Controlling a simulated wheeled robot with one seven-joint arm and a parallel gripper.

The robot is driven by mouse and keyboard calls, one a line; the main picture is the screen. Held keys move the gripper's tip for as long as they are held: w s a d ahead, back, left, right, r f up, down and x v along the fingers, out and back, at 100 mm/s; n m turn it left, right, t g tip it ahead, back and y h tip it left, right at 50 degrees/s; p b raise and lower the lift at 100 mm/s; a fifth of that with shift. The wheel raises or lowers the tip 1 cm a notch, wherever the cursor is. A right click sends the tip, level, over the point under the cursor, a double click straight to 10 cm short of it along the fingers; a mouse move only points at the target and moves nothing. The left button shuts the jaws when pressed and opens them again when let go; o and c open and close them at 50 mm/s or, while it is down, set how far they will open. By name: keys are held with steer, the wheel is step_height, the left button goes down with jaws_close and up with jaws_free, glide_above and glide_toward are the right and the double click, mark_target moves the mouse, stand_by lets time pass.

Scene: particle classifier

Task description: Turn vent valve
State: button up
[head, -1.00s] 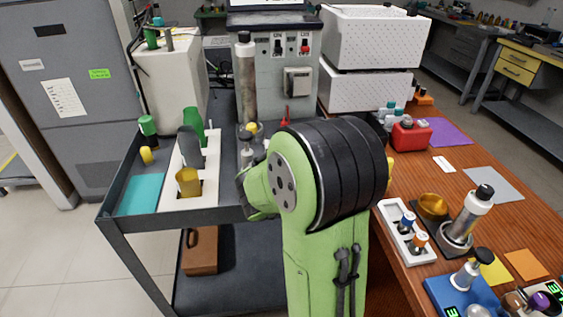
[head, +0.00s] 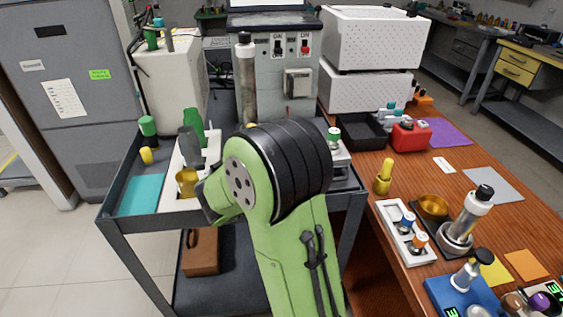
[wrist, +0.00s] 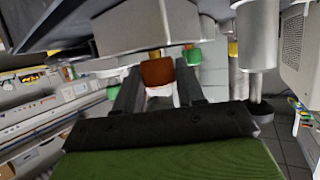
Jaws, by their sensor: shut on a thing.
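In the wrist view, a red-brown valve handle (wrist: 157,72) sits under the grey machine body (wrist: 145,27). My gripper (wrist: 158,82) has one dark finger on each side of the handle and is shut on it. The handle's exact angle is hard to read. My green arm hides my gripper and most of the machine's lower front there.
A dark cart (head: 130,235) carries a white holder (head: 185,205) with green, grey and yellow pieces. The wooden bench (head: 480,215) at right bears a black tray (head: 360,132), a red container (head: 410,136) and a yellow piece (head: 384,177). A silver cylinder (wrist: 257,35) hangs close right of my gripper.

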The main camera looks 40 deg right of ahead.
steer(key=o, duration=0.9)
steer(key=shift+f, duration=0.2)
steer(key=shift+o, duration=0.2)
steer(key=p+v, duration=0.1)
steer(key=v, duration=1.4)
steer(key=shift+a+r, duration=0.25)
steer(key=shift+a, duration=0.05)
steer(key=shift+s, duration=0.15)
